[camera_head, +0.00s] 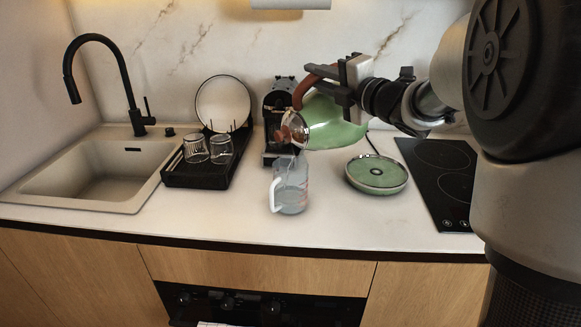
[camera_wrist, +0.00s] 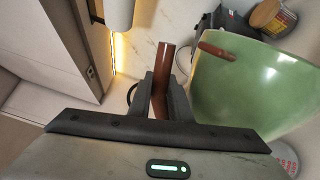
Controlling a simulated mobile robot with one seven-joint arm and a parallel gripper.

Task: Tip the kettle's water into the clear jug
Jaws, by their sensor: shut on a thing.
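The green kettle (camera_head: 333,122) hangs in the air, tipped over to the left, its opening end above the clear jug (camera_head: 291,190). My gripper (camera_head: 347,80) is shut on the kettle's brown handle (camera_head: 312,78). In the wrist view my gripper (camera_wrist: 160,97) has the brown handle (camera_wrist: 164,60) between its fingers, with the green kettle body (camera_wrist: 255,85) to the right. The jug stands upright on the counter, white handle to the left and red marks on its side. Its lower part looks grey-blue, like water. I cannot make out a stream clearly.
A round green base (camera_head: 377,188) sits on the counter right of the jug, near a black hob (camera_head: 440,170). A black rack (camera_head: 200,178) with glasses and a plate stands left. A dark coffee machine (camera_head: 279,95) is behind the jug. The front counter is clear.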

